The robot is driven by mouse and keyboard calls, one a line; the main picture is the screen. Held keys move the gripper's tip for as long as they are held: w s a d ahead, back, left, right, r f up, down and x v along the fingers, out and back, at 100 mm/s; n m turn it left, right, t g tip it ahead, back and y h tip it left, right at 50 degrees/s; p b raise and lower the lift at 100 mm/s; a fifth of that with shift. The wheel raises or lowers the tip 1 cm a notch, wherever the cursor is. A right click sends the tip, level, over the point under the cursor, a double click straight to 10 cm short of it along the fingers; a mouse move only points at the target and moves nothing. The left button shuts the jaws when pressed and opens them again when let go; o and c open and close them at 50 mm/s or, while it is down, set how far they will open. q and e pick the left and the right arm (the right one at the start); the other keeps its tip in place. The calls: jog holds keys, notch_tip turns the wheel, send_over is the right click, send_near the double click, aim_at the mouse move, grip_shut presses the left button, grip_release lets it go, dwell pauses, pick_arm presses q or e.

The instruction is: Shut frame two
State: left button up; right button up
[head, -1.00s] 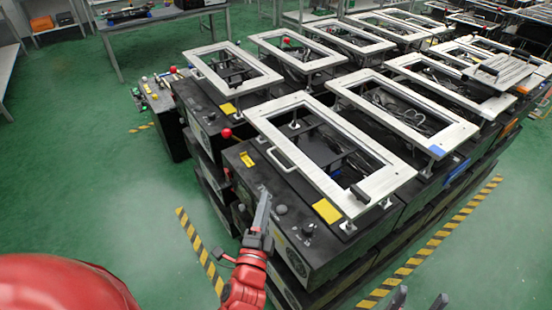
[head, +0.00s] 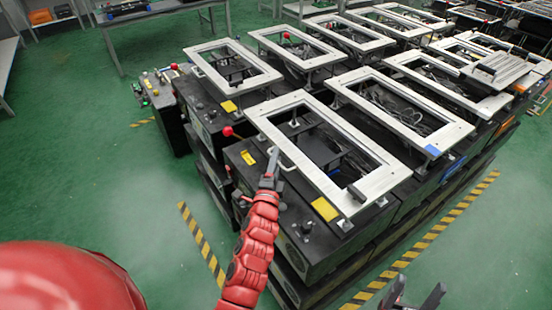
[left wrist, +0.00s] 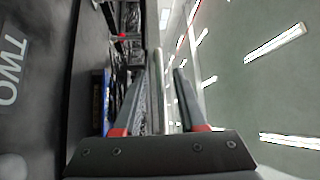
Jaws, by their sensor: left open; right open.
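The nearest white rectangular frame (head: 262,122) is raised on short posts above a dark box (head: 300,238), roughly level. A white handle (head: 289,158) sticks out from its left edge. My left gripper (head: 272,153) is at this handle, fingers open. In the left wrist view, a pale bar (left wrist: 157,92), which looks like the handle, runs between the open fingers; contact cannot be told. The word TWO (left wrist: 12,72) shows on the dark panel at left there. My right gripper (head: 416,293) is open and empty at the bottom edge, away from the frame.
Several similar raised white frames stand behind and to the right, such as one close by (head: 398,110). A red ball knob (head: 228,131) sticks out left of the near box. Yellow-black floor tape (head: 203,245) borders the boxes. Green floor at left is clear.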

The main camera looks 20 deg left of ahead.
pick_arm(q)
grip_shut()
dwell(1.4)
